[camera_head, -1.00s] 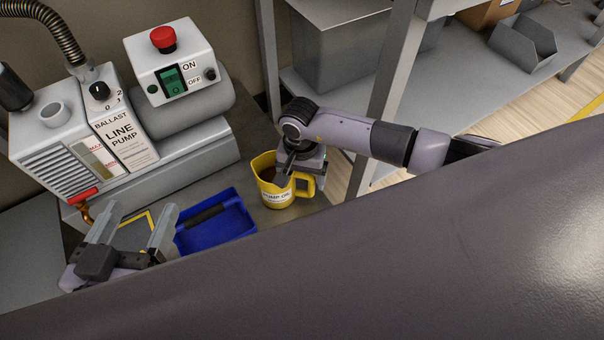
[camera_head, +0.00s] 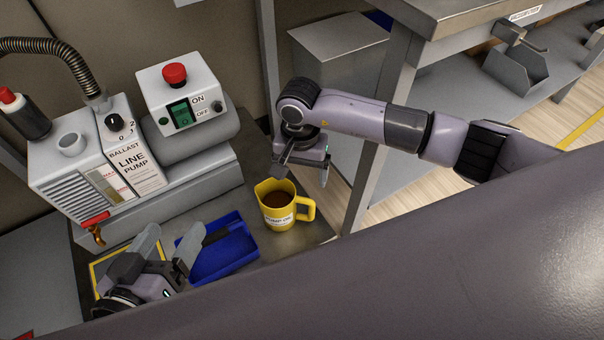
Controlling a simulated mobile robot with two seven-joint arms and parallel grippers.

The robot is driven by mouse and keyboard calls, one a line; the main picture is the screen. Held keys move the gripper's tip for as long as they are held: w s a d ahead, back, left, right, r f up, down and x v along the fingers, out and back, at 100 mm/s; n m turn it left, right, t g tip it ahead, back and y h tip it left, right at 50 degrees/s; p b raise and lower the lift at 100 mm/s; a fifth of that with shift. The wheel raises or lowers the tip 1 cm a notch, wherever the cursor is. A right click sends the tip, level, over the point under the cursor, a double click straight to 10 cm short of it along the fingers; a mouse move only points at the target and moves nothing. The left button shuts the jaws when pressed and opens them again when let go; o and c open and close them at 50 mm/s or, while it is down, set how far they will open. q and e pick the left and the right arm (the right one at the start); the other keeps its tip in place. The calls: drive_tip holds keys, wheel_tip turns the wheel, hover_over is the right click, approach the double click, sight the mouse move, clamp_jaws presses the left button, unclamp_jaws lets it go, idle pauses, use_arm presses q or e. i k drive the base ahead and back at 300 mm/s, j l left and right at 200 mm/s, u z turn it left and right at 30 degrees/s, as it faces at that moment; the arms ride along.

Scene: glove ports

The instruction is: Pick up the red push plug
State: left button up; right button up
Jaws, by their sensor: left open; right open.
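I cannot tell for sure which red part is the push plug. A small red cap (camera_head: 7,96) tops the black cylinder (camera_head: 25,118) at the pump's left. Another red piece (camera_head: 22,336) is cut off at the bottom left edge. My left gripper (camera_head: 166,244) is open and empty in front of the pump, beside the blue tray (camera_head: 226,254); it is apart from both red pieces. My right gripper (camera_head: 303,170) is open and empty, above and behind the yellow oil jug (camera_head: 277,217).
The line pump (camera_head: 135,172) has an open filler neck (camera_head: 71,143), a red-handled brass tap (camera_head: 95,219) and a switch box (camera_head: 180,93) with a red button. A black hose (camera_head: 50,48) rises from it. A grey bench (camera_head: 440,14) stands at the right.

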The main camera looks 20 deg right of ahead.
sight(175, 74)
drive_tip(key=k+j, duration=0.8)
